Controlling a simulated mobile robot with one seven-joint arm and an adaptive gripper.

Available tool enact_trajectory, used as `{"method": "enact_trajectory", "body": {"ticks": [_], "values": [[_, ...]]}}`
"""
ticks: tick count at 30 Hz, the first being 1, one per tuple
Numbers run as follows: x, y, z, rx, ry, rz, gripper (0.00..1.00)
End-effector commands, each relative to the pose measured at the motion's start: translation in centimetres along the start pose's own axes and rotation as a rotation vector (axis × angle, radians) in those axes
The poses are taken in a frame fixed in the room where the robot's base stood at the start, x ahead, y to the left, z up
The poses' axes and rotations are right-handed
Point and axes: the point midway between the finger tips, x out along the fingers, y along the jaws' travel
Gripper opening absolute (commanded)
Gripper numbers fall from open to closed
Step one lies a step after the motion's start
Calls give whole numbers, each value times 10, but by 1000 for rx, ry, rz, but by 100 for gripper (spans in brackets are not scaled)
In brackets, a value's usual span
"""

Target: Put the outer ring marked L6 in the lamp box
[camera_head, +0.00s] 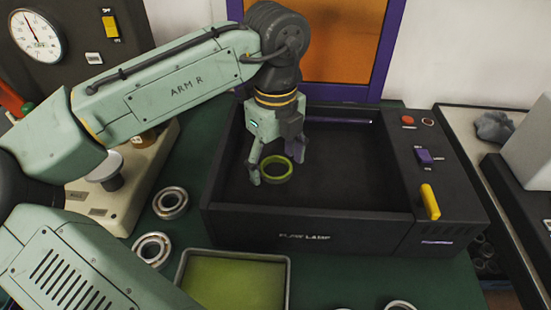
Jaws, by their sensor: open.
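Two steel bearing rings (170,203) (152,249) lie on the green bench left of the box. A tray with a green floor (235,256) stands in front. More rings (399,305) show at the bottom edge. The box's right panel has a yellow lever (430,202).

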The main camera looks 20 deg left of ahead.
Motion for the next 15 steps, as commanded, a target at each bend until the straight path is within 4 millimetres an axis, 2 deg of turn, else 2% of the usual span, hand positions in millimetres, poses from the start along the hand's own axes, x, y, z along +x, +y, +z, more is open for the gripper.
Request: {"method": "enact_trajectory", "body": {"ticks": [5, 8, 15], "values": [[-8, -1, 0, 1, 0, -2, 70], [-24, -1, 0, 1, 0, -3, 70], [-77, -1, 0, 2, 1, -4, 70]]}}
